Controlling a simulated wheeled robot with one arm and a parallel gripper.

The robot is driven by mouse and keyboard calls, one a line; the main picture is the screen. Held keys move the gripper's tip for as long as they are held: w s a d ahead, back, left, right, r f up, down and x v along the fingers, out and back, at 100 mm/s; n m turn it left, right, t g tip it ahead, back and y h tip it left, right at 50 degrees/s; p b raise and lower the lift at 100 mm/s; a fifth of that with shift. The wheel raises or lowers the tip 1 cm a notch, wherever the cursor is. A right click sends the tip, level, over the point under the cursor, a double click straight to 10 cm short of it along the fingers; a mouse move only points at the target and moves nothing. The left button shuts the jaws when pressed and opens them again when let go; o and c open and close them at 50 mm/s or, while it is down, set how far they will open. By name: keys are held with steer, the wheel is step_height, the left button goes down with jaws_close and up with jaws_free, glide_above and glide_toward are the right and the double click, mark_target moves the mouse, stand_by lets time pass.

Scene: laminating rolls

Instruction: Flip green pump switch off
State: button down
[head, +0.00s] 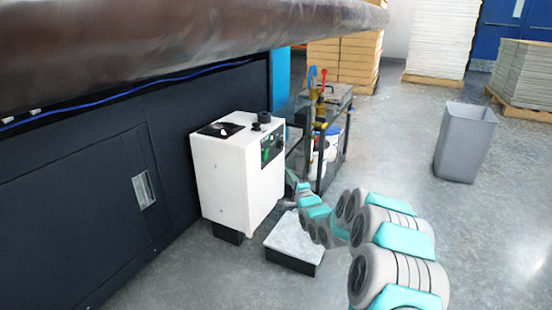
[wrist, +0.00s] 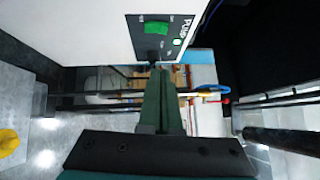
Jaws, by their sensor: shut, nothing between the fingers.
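The white pump box (head: 222,180) stands beside the dark machine in the head view, with a black control panel (head: 272,146) on its right side. In the wrist view the panel (wrist: 143,48) carries the green switch (wrist: 156,28), a small lit green light (wrist: 176,42) and partly legible pump lettering. My gripper (wrist: 157,70) is shut and empty. Its fingertips appear just below the panel's lower edge in the wrist view, with the switch beyond them; I cannot tell whether they touch anything. In the head view my gripper (head: 291,180) is small, beside the box's right side below the panel.
A black-framed cart (head: 335,130) with red and blue hoses stands close behind the box. A low grey-topped block (head: 295,240) lies on the floor in front. A large roll (head: 180,40) hangs above. A grey bin (head: 463,142) stands right, with open floor around it.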

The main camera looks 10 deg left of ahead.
steer(key=shift+w, duration=0.1)
stand_by(0.3)
steer(key=b, duration=0.1)
glide_toward(266, 155)
steer(key=w+d, duration=0.2)
steer(key=w, duration=0.3)
steer(key=a, duration=0.1)
steer(key=w+a, duration=0.1)
steer(key=a+r+b, duration=0.1)
steer(key=shift+w+a, duration=0.35)
